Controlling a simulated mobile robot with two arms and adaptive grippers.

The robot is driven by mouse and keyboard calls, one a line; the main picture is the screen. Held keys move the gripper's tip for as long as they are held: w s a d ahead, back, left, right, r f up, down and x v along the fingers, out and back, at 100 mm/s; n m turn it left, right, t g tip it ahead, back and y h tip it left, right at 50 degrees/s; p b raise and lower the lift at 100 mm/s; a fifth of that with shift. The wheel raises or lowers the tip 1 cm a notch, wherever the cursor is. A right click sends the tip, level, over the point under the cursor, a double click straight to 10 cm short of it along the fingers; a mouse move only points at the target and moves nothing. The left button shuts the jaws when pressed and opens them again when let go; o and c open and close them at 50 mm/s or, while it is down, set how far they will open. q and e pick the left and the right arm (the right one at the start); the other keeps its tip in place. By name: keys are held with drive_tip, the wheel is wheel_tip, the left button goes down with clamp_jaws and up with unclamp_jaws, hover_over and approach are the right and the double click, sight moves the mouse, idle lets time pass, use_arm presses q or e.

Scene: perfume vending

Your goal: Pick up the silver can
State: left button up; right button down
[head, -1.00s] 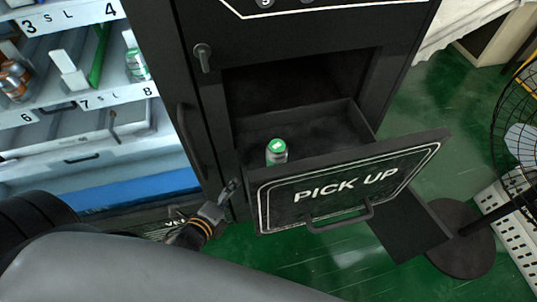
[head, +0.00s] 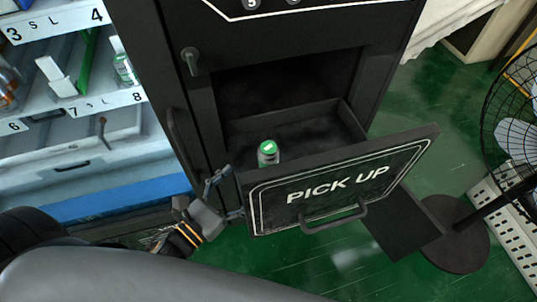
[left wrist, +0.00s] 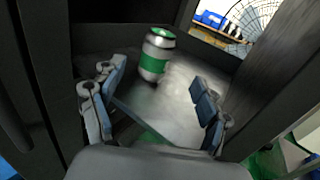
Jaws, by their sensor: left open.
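The silver can (head: 268,153) with a green top stands upright inside the open pick-up drawer (head: 340,188). In the left wrist view the can (left wrist: 156,55), silver with a green band, stands on the drawer floor beyond my fingers. My left gripper (head: 226,196) is at the left front corner of the drawer, outside it and apart from the can. In the left wrist view my left gripper (left wrist: 158,100) is open and empty, with a finger on each side of the view. The can's lower part is hidden by the drawer front in the head view. My right gripper is not in view.
The black vending cabinet (head: 190,20) rises behind the drawer. Shelves with bottles (head: 125,70) stand at the left. A fan (head: 515,120) stands at the right on a round base.

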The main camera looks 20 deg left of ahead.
sight(262, 160)
use_arm(q)
drive_tip(key=x, duration=0.5)
drive_tip(key=shift+w+d+p, duration=0.1)
drive_tip(key=shift+w+p, duration=0.25)
drive_tip(key=p+x, duration=0.1)
drive_tip(key=x, duration=0.3)
drive_tip(key=shift+w+r, duration=0.15)
drive_tip(key=shift+w+d, duration=0.15)
drive_tip(key=shift+w, duration=0.3)
drive_tip(key=c, duration=1.4)
